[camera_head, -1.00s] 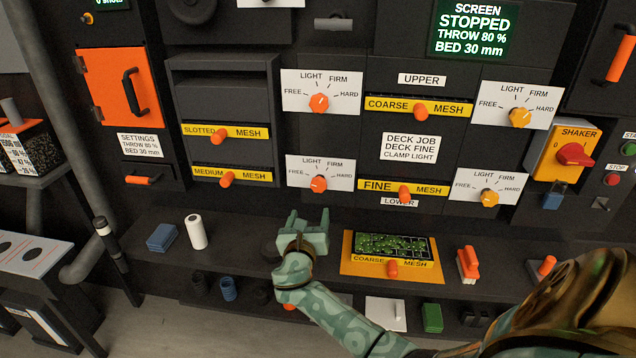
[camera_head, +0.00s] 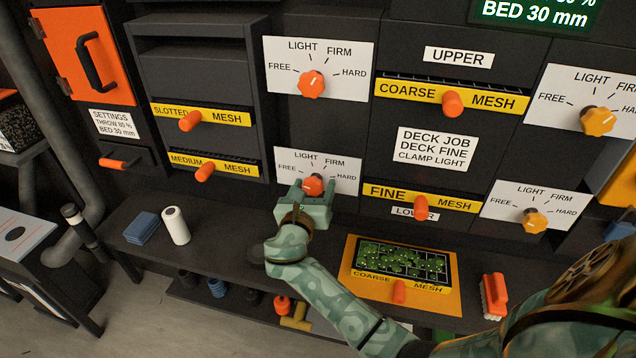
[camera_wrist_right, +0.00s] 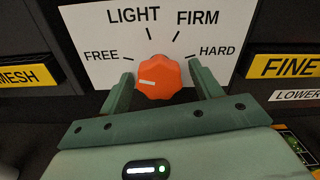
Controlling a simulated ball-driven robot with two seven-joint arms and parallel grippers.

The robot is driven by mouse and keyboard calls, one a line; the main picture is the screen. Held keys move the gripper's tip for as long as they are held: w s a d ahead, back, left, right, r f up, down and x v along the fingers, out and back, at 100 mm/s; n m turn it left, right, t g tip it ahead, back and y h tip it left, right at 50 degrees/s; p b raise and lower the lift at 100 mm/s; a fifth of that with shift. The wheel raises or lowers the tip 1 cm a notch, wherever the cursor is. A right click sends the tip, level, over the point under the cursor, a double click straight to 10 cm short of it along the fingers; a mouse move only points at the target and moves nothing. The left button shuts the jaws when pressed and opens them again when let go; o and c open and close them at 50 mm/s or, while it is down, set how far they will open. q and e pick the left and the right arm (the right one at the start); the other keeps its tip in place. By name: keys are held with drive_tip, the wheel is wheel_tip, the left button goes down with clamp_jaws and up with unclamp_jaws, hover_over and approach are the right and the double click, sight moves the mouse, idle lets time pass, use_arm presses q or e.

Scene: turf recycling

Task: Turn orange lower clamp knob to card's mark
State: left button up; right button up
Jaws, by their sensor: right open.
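The orange lower clamp knob (camera_head: 313,185) sits on a white dial plate (camera_head: 345,172) marked FREE, LIGHT, FIRM and HARD. My right gripper (camera_head: 308,196) is open in front of it and covers the plate's lower part. In the right wrist view the knob (camera_wrist_right: 159,78) lies between the two green fingers (camera_wrist_right: 165,84); I cannot tell whether they touch it. A pale mark shows on the knob's face, left of its middle; which label it points to is unclear. The white card (camera_head: 435,148) reads DECK JOB, DECK FINE, CLAMP LIGHT. My left gripper is not in view.
An upper orange knob (camera_head: 312,84) and two yellow-orange knobs (camera_head: 598,121) sit on similar plates. The FINE mesh drawer (camera_head: 421,200) is right of the lower knob. A yellow COARSE mesh tray (camera_head: 440,298) and an orange-handled brush (camera_head: 495,295) lie on the shelf below.

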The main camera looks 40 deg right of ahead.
drive_tip(key=shift+c, duration=1.2)
drive_tip(key=c, duration=0.7)
